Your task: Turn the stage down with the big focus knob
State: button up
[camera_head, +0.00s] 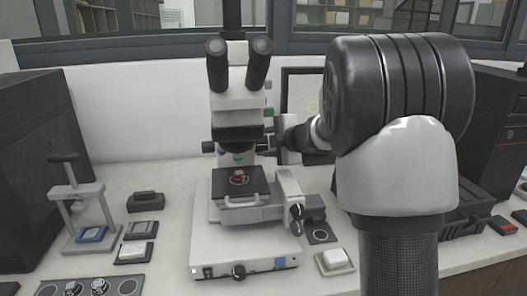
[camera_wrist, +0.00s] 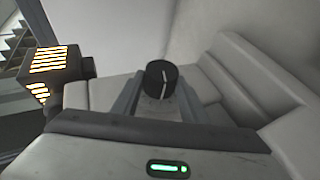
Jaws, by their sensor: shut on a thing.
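The microscope (camera_head: 250,103) stands upright on the bench in the head view, with its black stage (camera_head: 222,188) low in front of the column. A small red piece (camera_head: 238,177) sits on the stage. In the wrist view, a round black knob (camera_wrist: 161,77) with a white line lies between the two fingers of my gripper (camera_wrist: 158,92), which is shut on it. In the head view my gripper (camera_head: 292,145) reaches the right side of the microscope column, partly hidden by my arm. The knob it holds cannot be made out there.
Smaller knobs (camera_head: 296,212) stick out at the right of the microscope base. A grey hand press (camera_head: 75,200) stands at the left, with small blocks and mats beside it. A white block (camera_head: 336,260) lies at the right. Dark cabinets flank the bench.

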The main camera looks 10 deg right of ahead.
dwell(0.3)
jog(key=o, duration=1)
jog(key=shift+o, duration=0.2)
jog(key=shift+s, duration=0.1)
jog(key=p+v, duration=0.3)
jog(key=v, duration=1.4)
jog(key=shift+p, duration=0.4)
jog(key=shift+s+r, duration=0.1)
